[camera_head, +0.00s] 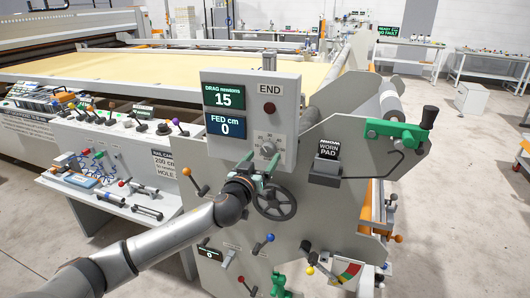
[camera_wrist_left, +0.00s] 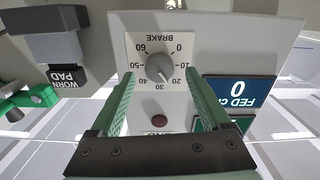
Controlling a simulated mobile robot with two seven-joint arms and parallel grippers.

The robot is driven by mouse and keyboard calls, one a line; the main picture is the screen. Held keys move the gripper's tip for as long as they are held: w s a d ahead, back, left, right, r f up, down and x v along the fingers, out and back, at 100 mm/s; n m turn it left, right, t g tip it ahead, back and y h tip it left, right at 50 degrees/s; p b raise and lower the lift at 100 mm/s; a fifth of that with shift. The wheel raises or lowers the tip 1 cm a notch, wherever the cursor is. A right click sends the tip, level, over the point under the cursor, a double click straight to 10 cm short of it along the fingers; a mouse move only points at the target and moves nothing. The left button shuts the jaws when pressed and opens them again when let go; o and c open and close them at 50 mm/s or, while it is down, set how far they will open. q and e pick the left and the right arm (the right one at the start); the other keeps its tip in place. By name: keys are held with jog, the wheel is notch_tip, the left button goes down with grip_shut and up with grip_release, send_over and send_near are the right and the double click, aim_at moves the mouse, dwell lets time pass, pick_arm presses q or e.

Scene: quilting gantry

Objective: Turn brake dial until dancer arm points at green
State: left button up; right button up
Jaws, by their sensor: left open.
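The brake dial (camera_head: 268,149) is a grey round knob on the upright control panel (camera_head: 287,90). In the left wrist view the knob (camera_wrist_left: 159,68) sits on a white scale plate marked 0 to 60; its pointer seems to lie near 20 to 30. My left gripper (camera_head: 256,166) is open, its green fingers just below the dial in the head view. In the wrist view the fingers (camera_wrist_left: 159,88) stand apart on either side of the knob, with no clear contact. A red, yellow and green gauge (camera_head: 347,270) is low on the machine; which band the dancer arm points at cannot be told.
A black handwheel (camera_head: 274,202) is right below the gripper. Displays above read drag 15 (camera_head: 223,94) and fed 0 (camera_head: 226,126). A bench with levers (camera_head: 100,200) is on the left.

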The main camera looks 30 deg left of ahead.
aim_at(268, 150)
pick_arm(q)
jog(key=shift+x, duration=1.2)
grip_shut()
